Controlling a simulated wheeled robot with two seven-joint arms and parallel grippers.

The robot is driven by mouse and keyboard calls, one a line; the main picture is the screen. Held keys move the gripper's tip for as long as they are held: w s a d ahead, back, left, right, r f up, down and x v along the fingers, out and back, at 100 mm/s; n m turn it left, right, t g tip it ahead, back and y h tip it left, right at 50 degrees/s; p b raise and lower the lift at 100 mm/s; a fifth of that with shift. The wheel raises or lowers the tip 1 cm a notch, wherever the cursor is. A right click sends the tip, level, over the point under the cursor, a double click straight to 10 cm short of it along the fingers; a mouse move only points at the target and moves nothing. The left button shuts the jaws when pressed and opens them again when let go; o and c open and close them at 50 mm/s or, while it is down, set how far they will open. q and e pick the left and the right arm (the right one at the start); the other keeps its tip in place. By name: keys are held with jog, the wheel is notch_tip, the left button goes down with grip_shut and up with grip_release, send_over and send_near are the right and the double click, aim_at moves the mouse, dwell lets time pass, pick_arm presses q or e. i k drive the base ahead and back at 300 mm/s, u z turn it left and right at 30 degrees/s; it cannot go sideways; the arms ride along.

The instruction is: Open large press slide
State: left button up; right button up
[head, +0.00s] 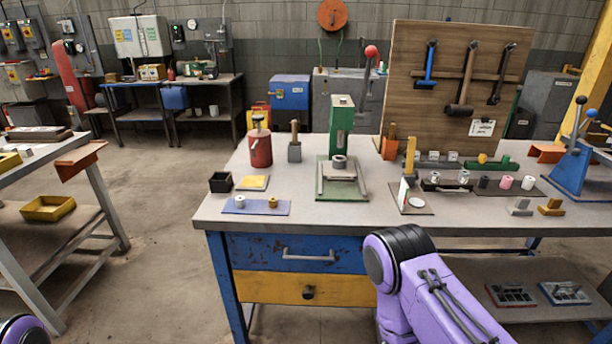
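A green press (342,128) stands upright on the workbench, left of the tool board. Its green base plate (326,193) lies flat on the bench top. A grey metal slide (341,174) with side rails sits low at the front of the press. A round grey piece (339,161) is just above it, under the press head. From this view I cannot tell how far out the slide stands. A lever with a red ball (371,52) rises behind the press at right. Only purple links of my arms show, at bottom centre-right and in the bottom left corner. Neither gripper is in view.
The workbench (225,217) has a blue drawer (270,254) and a yellow drawer (265,287). A red cylinder (260,146), black box (220,182) and blue plate (256,206) lie left of the press. Several small parts lie right of it.

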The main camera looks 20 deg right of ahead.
aim_at(342, 170)
jog(key=k, duration=0.5)
jog(key=z, duration=0.75)
jog(key=i, duration=0.5)
